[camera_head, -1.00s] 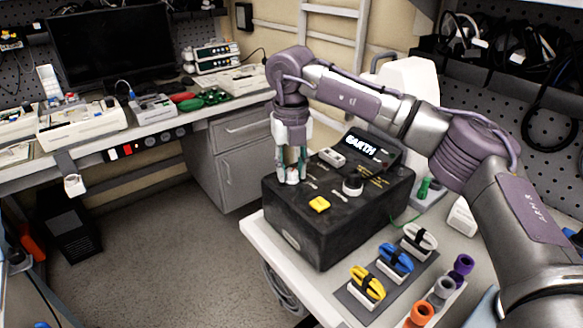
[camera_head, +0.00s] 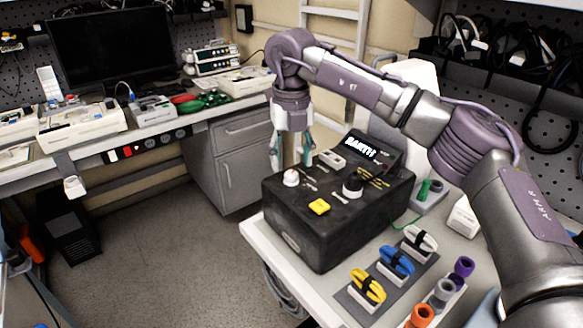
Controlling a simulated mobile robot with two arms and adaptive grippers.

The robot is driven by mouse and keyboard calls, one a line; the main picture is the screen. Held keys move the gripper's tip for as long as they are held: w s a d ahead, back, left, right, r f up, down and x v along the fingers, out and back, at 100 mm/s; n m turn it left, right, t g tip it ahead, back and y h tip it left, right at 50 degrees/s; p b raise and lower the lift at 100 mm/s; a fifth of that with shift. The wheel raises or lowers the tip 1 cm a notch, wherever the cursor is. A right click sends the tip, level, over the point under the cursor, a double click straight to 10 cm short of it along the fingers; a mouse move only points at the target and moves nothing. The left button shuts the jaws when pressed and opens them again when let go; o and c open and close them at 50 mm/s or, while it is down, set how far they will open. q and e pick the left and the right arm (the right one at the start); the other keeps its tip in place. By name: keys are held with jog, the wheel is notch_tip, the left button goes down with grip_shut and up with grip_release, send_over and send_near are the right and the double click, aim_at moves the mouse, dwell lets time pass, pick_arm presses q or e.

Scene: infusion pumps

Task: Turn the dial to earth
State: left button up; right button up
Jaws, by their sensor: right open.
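A black box-shaped tester (camera_head: 345,225) stands on the white table at the centre. On its top are a white dial (camera_head: 291,178) at the left, a dark knob with a pale cap (camera_head: 352,186), a yellow button (camera_head: 319,206) and a white switch (camera_head: 332,158). Its lit display (camera_head: 368,149) shows white lettering, now blurred and hard to read. My right gripper (camera_head: 293,160) is open and empty, pointing down just behind and above the white dial, apart from it. The dial is in full view. My left gripper is not in view.
Yellow, blue and white coiled leads (camera_head: 367,285) lie on a grey mat in front of the tester. Orange, grey and purple cylinders (camera_head: 443,291) stand to their right. A green-topped item (camera_head: 427,190) stands beside the tester.

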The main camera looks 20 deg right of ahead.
aim_at(291, 173)
notch_tip(291, 173, up, 9)
dwell(0.6)
